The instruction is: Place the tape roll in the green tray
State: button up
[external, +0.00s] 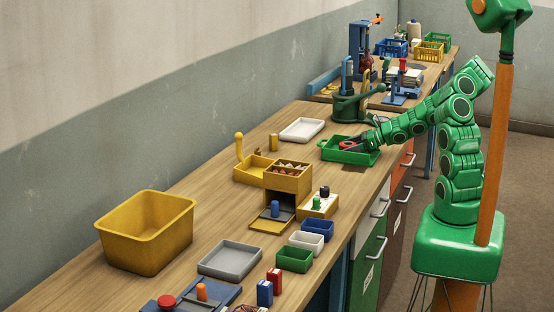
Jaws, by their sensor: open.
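The green tray (345,157) sits on the far half of the bench, near its right edge. My green arm reaches in from the right, and my gripper (356,144) is low over the tray or just inside it. The gripper is open. A small red and dark shape shows at the gripper's end, inside the tray's outline. It is too small to tell whether this is the tape roll or part of the fingers. I cannot pick out the tape roll for certain elsewhere.
A white tray (302,130) lies left of the green tray. A green press-like device (350,106) stands behind it. A yellow drawer unit (287,180) and a small yellow box (318,206) are nearer. A yellow bin (145,235), grey tray (230,262) and small green bin (294,260) are in front.

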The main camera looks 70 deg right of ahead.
jog(key=v, duration=1)
jog(key=shift+s+r, duration=0.2)
jog(key=shift+s, duration=0.1)
jog(key=w+a+r+n+g+y, duration=0.2)
jog(key=a+r+n+g+y, duration=0.15)
jog(key=a+n, duration=0.55)
jog(key=w+a+r+n+g+y, duration=0.15)
jog(key=a+r+n, duration=0.25)
jog(key=a, duration=0.9)
jog(key=s+a+r+n+g, duration=0.2)
jog(key=s+a+n+g, duration=0.5)
jog(key=a, duration=0.5)
jog(key=s+a+r+n+g+h, duration=0.1)
jog(key=s+r+n+g+h, duration=0.2)
jog(key=s+n+h, duration=0.5)
jog(key=shift+s+r+n+h, duration=0.3)
jog(key=shift+s+r+n, duration=0.3)
jog(key=shift+s+n, duration=3)
jog(key=shift+s+m, duration=1.05)
jog(key=shift+m, duration=0.05)
